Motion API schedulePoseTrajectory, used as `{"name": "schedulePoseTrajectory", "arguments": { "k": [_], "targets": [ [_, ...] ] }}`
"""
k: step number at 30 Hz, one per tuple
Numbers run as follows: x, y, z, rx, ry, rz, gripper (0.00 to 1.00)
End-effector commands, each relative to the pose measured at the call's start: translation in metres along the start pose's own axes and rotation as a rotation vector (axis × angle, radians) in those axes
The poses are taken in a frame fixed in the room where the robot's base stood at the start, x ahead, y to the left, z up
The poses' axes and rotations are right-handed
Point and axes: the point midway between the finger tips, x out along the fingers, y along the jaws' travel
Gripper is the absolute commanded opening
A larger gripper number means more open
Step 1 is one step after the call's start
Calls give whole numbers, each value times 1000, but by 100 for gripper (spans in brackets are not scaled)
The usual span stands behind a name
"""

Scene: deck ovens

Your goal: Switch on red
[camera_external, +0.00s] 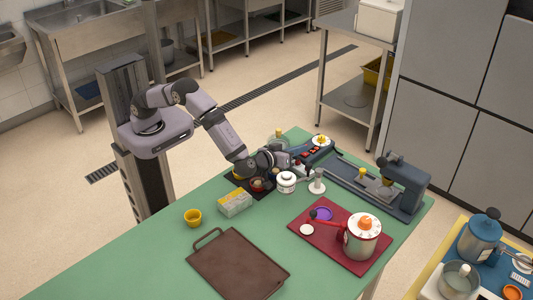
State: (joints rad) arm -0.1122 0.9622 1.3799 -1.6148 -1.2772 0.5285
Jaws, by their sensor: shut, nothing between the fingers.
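A dark switch unit (326,151) with small red-orange switches (313,149) lies near the far edge of the green table. The switches are too small to tell which are on. My gripper (297,164) reaches low over the table from the left, close to the near left side of the unit. Its fingers are shut and hold nothing. I cannot tell whether the fingertips touch the unit.
White jar (286,183) and white stand (317,182) are close in front of my gripper. A grey-black machine (404,184) stands right. Red board (325,239) carries a white canister (361,237). Brown tray (238,265), yellow cup (193,217) and box (235,203) lie nearer. The table's left front is clear.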

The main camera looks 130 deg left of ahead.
Motion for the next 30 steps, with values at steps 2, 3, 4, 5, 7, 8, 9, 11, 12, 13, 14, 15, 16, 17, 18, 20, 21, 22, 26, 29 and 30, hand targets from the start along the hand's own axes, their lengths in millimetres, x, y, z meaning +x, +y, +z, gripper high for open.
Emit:
{"name": "schedulePoseTrajectory", "arguments": {
  "k": [2,3,4,5,7,8,9,11,12,13,14,15,16,17,18,20,21,22,26,29,30],
  "targets": [
    [-4,5,-15,-1,1,0,0],
    [-5,6,-21,-1,1,0,0],
    [-6,8,-25,0,1,0,0],
    [-7,9,-29,0,1,0,0],
    [-19,9,-22,1,0,4,0],
    [-26,9,-21,1,-1,5,0],
    [-34,10,-21,0,-1,5,0],
    [-46,10,-21,0,0,4,0],
    [-54,11,-20,-1,-1,5,0],
    [-60,11,-21,-1,0,4,0],
    [-65,11,-21,-1,0,3,0],
    [-72,12,-21,0,0,4,0],
    [-76,12,-21,0,0,3,0],
    [-80,12,-21,0,0,3,0],
    [-86,12,-21,0,0,2,0],
    [-92,13,-21,-1,0,2,0],
    [-96,13,-22,-1,1,2,0],
    [-98,14,-22,-1,1,2,0],
    [-104,14,-22,0,1,0,0],
    [-106,14,-22,0,1,-1,0],
    [-106,14,-22,0,1,-1,0]
  ]
}}
